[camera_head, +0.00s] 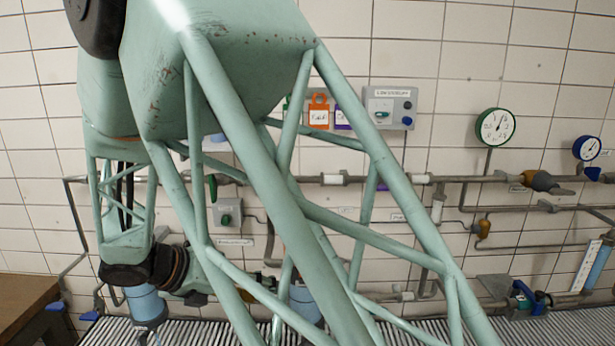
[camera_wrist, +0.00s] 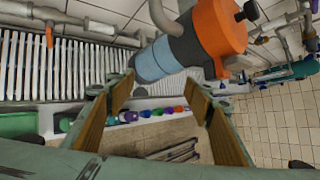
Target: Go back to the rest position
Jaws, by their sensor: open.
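My gripper (camera_wrist: 158,93) shows in the wrist view with its two tan-padded fingers spread wide apart. It is open and nothing sits between the pads. Beyond the fingertips, at the upper middle, is a tilted cylindrical unit (camera_wrist: 190,45) with a light blue body, a dark band and an orange end. I cannot tell how far it is from the fingers. In the camera_head view my green truss arm crosses the middle of the picture, and the gripper cannot be made out there.
Pipes run along the tiled wall, with a green-rimmed gauge (camera_head: 495,127), a blue-rimmed gauge (camera_head: 587,148) and a grey control box (camera_head: 391,107). An orange padlock tag (camera_head: 318,111) hangs beside the box. A wooden table (camera_head: 27,306) stands at lower left. Several coloured items line a pale ledge (camera_wrist: 130,120).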

